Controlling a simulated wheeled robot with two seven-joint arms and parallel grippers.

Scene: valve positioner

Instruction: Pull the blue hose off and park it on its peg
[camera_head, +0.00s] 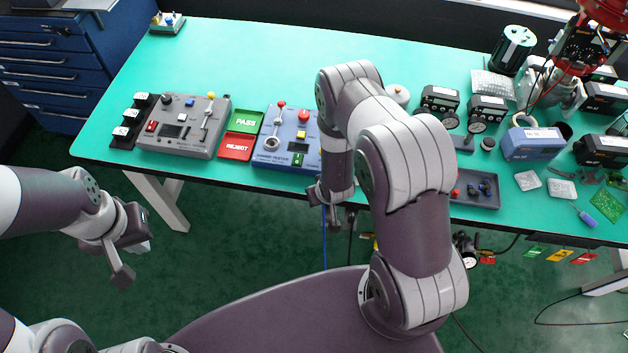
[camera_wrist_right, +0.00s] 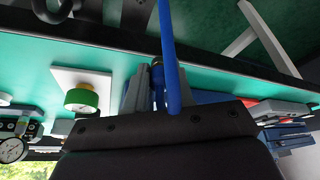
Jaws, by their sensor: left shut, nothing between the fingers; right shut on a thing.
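The blue hose (camera_head: 325,238) hangs below the front edge of the table, under my right gripper (camera_head: 331,212). In the right wrist view the blue hose (camera_wrist_right: 169,55) runs from the top edge down across the middle. My right gripper (camera_wrist_right: 158,95) is shut on the hose near a dark end piece; the exact contact is partly hidden by the hose itself. My left gripper (camera_head: 128,258) is shut and empty, off the table at the left. I cannot make out the peg in either view, and my right arm covers part of the table.
The green table (camera_head: 240,60) carries a grey control box (camera_head: 183,125), a blue test box (camera_head: 285,140), green and red trays, and several gauges on the right. A green-rimmed round part (camera_wrist_right: 82,98) shows in the wrist view. Tags and a gauge hang below the front edge.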

